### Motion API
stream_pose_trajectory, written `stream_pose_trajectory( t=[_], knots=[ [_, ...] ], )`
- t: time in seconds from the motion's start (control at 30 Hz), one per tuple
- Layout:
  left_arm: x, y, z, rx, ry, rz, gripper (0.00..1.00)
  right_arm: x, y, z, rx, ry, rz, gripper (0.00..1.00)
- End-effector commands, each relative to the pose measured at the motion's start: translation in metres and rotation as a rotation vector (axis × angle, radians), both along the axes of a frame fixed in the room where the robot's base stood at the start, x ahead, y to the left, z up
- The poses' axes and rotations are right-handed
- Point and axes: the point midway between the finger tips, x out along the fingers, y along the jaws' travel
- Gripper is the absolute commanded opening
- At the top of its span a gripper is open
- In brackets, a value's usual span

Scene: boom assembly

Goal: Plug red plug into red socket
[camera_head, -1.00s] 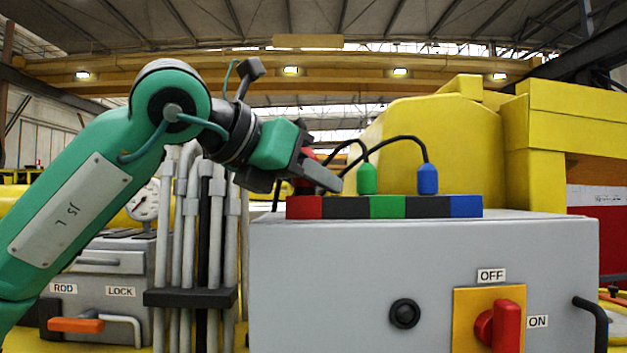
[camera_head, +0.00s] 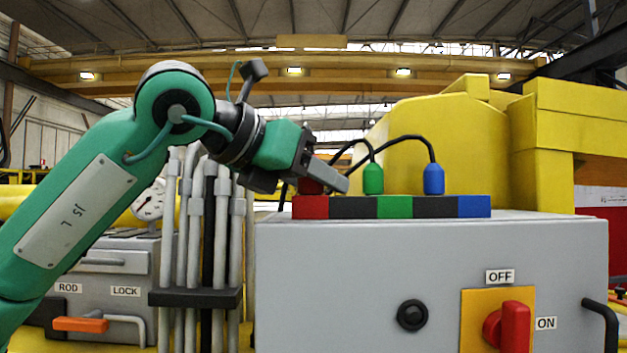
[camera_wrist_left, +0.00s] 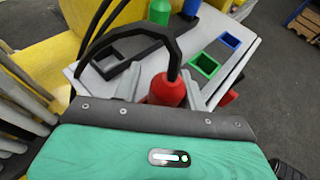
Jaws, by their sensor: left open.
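The red plug (camera_head: 311,186) shows between and below the fingers of my left gripper (camera_head: 325,176), just above the red socket block (camera_head: 310,207). In the left wrist view the red plug (camera_wrist_left: 167,90) stands between the gripper's two grey fingers, its black cable arching away. My left gripper (camera_wrist_left: 158,88) is open around it. The plug's lower end appears to meet the red socket, but I cannot tell whether it is inside. The red socket's opening is hidden in both views. My right gripper is not in view.
Green (camera_head: 373,178) and blue (camera_head: 433,179) plugs stand behind the socket row. The green (camera_wrist_left: 204,66) and blue (camera_wrist_left: 230,40) sockets look empty. The row sits on a grey cabinet (camera_head: 400,260) with a red switch (camera_head: 510,327). Grey pipes (camera_head: 195,240) rise to the left.

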Motion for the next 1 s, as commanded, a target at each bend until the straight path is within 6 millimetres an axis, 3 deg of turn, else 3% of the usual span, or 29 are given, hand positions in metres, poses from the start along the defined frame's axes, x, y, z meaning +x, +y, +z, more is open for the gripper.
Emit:
stream_pose_trajectory(
  t=[0.03,0.17,0.6,0.8,1.0],
  knots=[
    [-0.004,-0.006,-0.016,0.031,0.019,-0.016,0.55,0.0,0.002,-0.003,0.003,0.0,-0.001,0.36],
    [-0.01,0.004,-0.012,0.029,0.017,-0.013,0.55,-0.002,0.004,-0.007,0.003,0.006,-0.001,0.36],
    [-0.061,0.078,0.033,0.007,0.004,0.0,0.55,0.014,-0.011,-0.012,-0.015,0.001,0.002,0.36],
    [-0.075,0.096,0.045,0.003,0.003,-0.001,0.55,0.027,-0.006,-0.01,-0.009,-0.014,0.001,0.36],
    [-0.079,0.102,0.049,0.001,0.002,0.0,0.55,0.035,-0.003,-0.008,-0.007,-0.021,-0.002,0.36]
  ],
)
